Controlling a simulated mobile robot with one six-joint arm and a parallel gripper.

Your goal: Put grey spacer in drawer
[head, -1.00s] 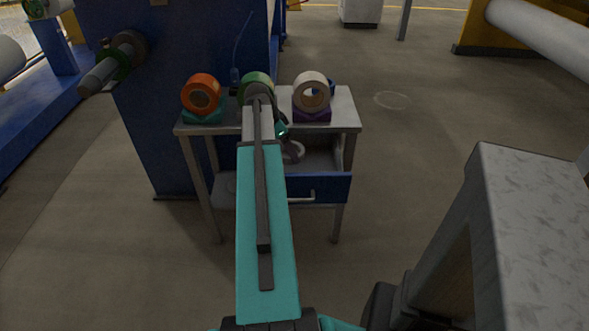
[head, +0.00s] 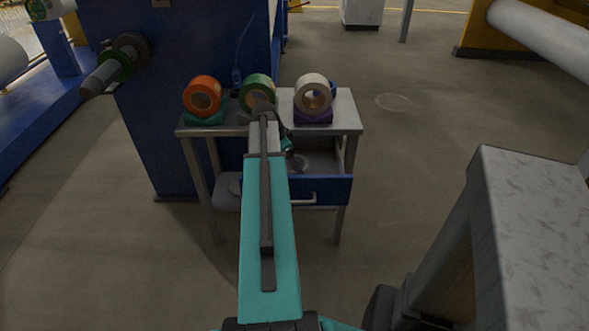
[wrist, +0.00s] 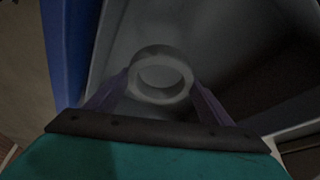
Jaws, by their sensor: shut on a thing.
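The grey spacer (wrist: 160,76) is a ring between the two fingers of my gripper (wrist: 160,92) in the wrist view. My gripper is shut on it. In the wrist view the spacer is over the inside of the open drawer (wrist: 215,40), with the blue drawer front along the left. In the head view the drawer (head: 322,190) is pulled out under the bench top, with a blue front and a pale handle. There my own arm hides most of the gripper. Whether the spacer touches the drawer floor I cannot tell.
An orange roll (head: 202,95), a green roll (head: 257,90) and a white roll (head: 313,93) stand in holders on the metal bench (head: 347,112). A blue machine panel is behind them.

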